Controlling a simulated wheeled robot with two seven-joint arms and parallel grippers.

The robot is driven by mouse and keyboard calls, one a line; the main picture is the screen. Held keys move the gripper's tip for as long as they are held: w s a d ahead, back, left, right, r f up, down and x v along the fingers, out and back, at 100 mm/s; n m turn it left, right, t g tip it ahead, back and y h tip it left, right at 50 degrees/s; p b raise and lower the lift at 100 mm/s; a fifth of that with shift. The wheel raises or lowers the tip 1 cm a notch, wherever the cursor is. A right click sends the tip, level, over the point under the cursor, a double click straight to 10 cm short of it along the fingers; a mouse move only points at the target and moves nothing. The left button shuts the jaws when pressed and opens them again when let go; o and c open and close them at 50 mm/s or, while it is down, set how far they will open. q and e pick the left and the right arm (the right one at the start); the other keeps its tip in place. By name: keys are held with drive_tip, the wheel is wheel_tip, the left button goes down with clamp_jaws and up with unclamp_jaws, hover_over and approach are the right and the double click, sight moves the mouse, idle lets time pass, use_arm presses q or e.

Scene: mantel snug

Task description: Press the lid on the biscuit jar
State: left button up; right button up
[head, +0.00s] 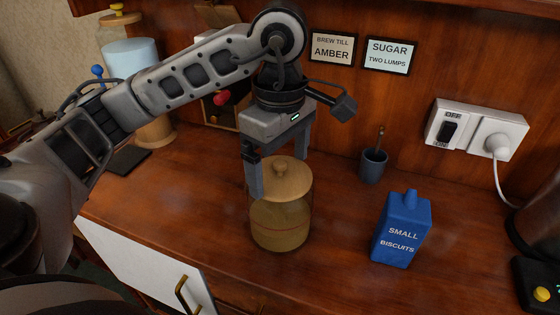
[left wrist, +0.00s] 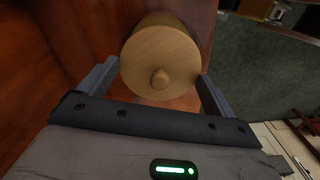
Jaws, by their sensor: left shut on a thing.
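The biscuit jar (head: 280,228) is a clear round jar with a tan filling and a thin red line around it, upright on the wooden counter. Its round wooden lid (head: 289,188) with a small knob is at the jar's mouth; I cannot tell whether it is fully seated. My left gripper (head: 280,172) points down from above and is shut on the lid, one finger on each side. The left wrist view shows the lid (left wrist: 160,52) between the fingertips (left wrist: 157,76), hiding the jar beneath. My right gripper is not in view.
A blue biscuit packet (head: 402,232) stands right of the jar. A dark cup (head: 373,166) with a spoon is behind. A wall socket (head: 476,130) with a plugged white cord is at the right. A canister on a wooden stand (head: 132,60) is at the back left.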

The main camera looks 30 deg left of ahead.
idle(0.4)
use_arm(q)
drive_tip(key=shift+f+b, duration=0.2)
drive_tip(key=shift+b, duration=0.25)
idle(0.7)
idle(0.4)
drive_tip(key=o, duration=0.7)
drive_tip(key=shift+r, duration=0.1)
drive_tip(key=shift+r+p, duration=3)
drive_tip(key=shift+r, duration=0.45)
